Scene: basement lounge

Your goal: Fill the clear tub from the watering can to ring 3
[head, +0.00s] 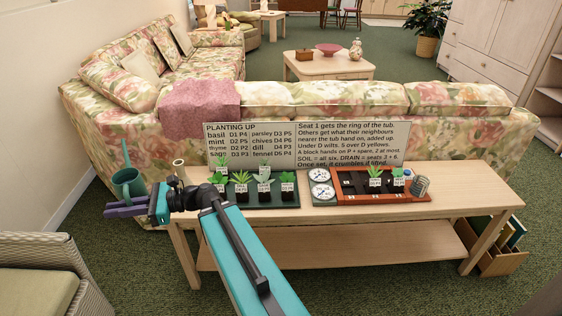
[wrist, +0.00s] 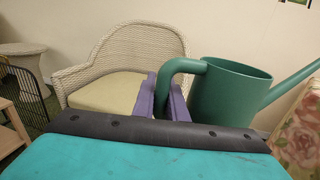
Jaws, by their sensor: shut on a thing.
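The green watering can (head: 128,185) is off the left end of the long table, in the air and roughly upright, its spout pointing up. My gripper (head: 122,206) has its purple jaws shut on the can's handle; the wrist view shows the handle between the fingers (wrist: 163,95) and the can's body (wrist: 230,95) to the right. A small greyish see-through cup (head: 420,187), which looks like the clear tub, stands at the right end of the red-brown tray. Its rings and any water in it are too small to make out.
The long table (head: 450,195) holds a green tray of potted plants (head: 262,200), a red-brown tray (head: 375,198) with pots, white dials (head: 320,183) and two text boards (head: 250,145). A floral sofa (head: 300,115) stands behind. A wicker chair (head: 60,250) is at the left.

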